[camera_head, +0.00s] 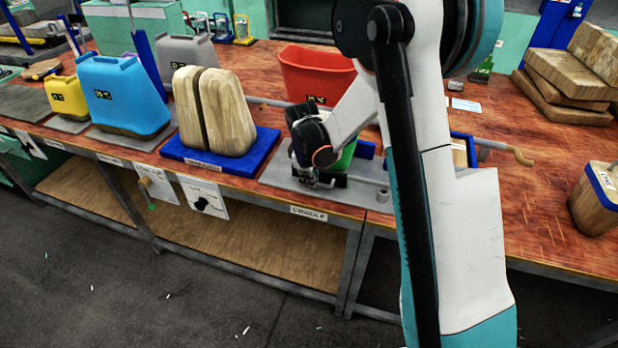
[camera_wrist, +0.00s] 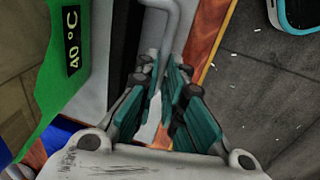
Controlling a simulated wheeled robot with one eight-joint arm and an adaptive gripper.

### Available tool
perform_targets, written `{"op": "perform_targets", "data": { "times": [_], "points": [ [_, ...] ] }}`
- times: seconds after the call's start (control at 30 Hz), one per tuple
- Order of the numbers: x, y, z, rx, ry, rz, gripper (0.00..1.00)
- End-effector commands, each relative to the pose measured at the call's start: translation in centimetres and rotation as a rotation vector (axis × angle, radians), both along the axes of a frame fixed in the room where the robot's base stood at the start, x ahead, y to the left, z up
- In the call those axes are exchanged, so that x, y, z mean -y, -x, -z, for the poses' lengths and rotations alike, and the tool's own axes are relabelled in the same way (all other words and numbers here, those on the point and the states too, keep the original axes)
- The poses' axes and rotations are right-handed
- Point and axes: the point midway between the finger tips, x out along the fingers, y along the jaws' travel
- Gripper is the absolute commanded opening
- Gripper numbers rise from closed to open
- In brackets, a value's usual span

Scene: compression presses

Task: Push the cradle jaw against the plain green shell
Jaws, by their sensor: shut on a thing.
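A green shell (camera_head: 345,155) stands on a grey metal base plate (camera_head: 277,176), mostly hidden behind my arm. In the wrist view its green side (camera_wrist: 45,85) fills the left and bears a black "40 °C" label. A pale grey wall with a dark strip (camera_wrist: 122,40), perhaps the cradle jaw, lies beside the green; the contact between them is not clear. My gripper (camera_head: 308,178) is low at the plate's front, and its teal fingers (camera_wrist: 168,95) are closed around a bent grey rod (camera_wrist: 170,30). The rod's far end is hidden.
A wooden two-part block (camera_head: 230,115) on a blue base stands left of my gripper. A red bin (camera_head: 312,75) is behind. A grey bar with a bent handle (camera_head: 505,150) extends right. Wooden boards (camera_head: 575,75) lie at the far right. The table's front edge is close to the gripper.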

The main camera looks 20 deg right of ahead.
Motion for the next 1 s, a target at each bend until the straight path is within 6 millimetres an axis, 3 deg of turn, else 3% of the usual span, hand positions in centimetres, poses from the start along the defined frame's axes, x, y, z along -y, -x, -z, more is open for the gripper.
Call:
{"op": "perform_targets", "data": {
  "times": [0.3, 0.57, 0.6, 0.7, 1.0],
  "points": [
    [2.6, -3.7, 0.0, 0.002, 0.0, 0.001, 0.0],
    [2.8, -4.0, -0.1, 0.005, 0.002, 0.0, 0.0],
    [2.8, -4.0, -0.1, 0.005, 0.003, 0.0, 0.12],
    [2.8, -4.0, -0.1, 0.005, 0.002, 0.0, 0.3],
    [2.8, -3.9, -0.1, 0.003, 0.001, 0.0, 0.3]
  ]
}}
